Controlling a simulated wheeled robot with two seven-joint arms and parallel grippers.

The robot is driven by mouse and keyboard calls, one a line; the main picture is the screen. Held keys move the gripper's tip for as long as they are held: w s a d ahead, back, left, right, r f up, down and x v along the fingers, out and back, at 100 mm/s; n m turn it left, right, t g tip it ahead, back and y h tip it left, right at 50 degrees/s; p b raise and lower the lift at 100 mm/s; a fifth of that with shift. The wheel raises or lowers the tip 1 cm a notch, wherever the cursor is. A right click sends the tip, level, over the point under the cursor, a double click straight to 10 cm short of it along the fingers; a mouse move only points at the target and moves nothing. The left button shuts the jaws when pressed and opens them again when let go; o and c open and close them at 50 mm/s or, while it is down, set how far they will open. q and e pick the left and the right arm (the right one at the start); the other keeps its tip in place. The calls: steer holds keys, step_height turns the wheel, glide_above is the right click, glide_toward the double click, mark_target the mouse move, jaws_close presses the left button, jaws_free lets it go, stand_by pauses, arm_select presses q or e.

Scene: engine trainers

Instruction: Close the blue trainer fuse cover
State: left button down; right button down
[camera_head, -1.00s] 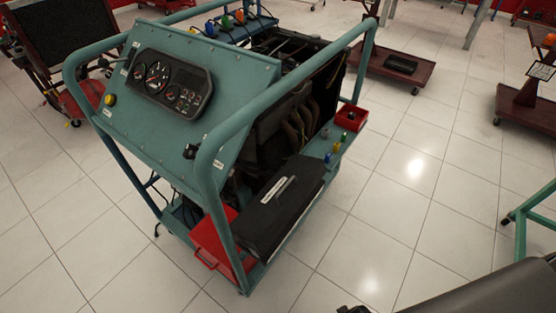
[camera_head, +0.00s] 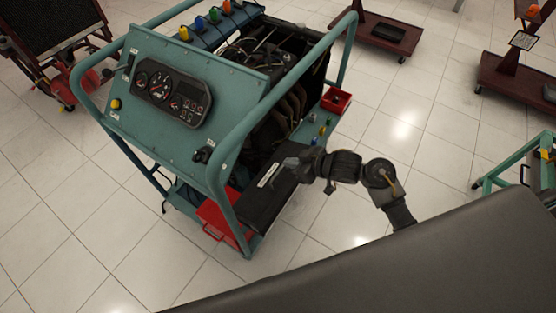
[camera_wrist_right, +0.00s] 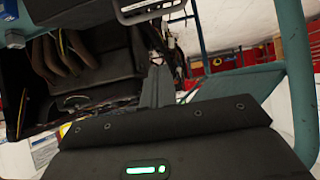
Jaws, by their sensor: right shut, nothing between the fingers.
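The blue trainer is a teal-blue tubular frame with a sloping gauge panel (camera_head: 190,85) in the head view. In the right wrist view, the dark gripper fingers (camera_wrist_right: 157,86) point into the trainer. My left gripper is not in view.
A red tray (camera_head: 217,222) lies left of the cover, and a small red box (camera_head: 336,100) sits at the trainer's right corner. A frame tube (camera_head: 287,80) slants above the cover. Another green frame (camera_head: 510,160) stands at right. Tiled floor (camera_head: 400,135) is clear between.

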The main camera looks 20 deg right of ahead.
mark_target(278, 172)
steer(key=b+x, duration=0.1)
steer(key=x, duration=0.9)
steer(key=shift+a, duration=0.1)
steer(key=shift+s+d+f, duration=0.75)
steer(key=shift+s+d, duration=0.15)
steer(key=shift+s, duration=0.15)
steer(key=shift+s+d+f, duration=0.2)
steer(key=shift+s+f, duration=0.05)
